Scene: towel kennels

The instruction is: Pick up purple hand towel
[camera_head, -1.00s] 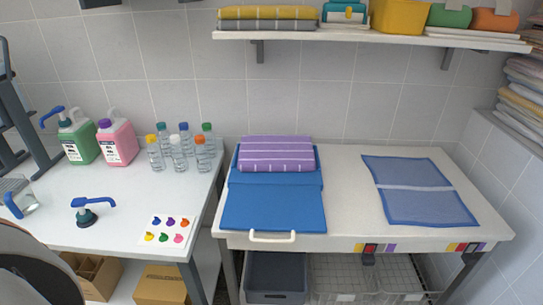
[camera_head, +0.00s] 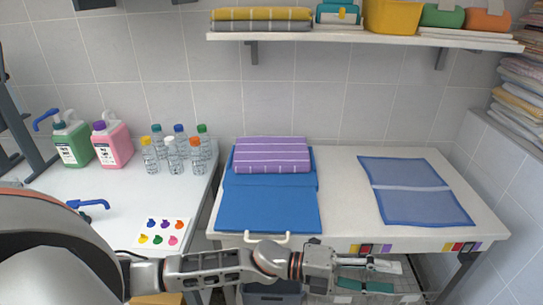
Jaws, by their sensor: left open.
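The purple hand towel (camera_head: 271,155) has pale stripes and lies folded on the back part of a blue folded cloth or mat (camera_head: 268,209) on the white table. My left gripper (camera_head: 385,275) is in front of the table's front edge, below and to the right of the towel. Its two fingers point right and stand apart, with nothing visible between them. It does not touch the towel. My right gripper is not in the view.
A white handle (camera_head: 266,238) sits at the front edge. A blue mesh piece (camera_head: 416,190) lies on the table's right half. Several bottles (camera_head: 174,155) stand on the left counter. A wall shelf (camera_head: 360,38) with towels and bins hangs above. The table between mat and mesh is clear.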

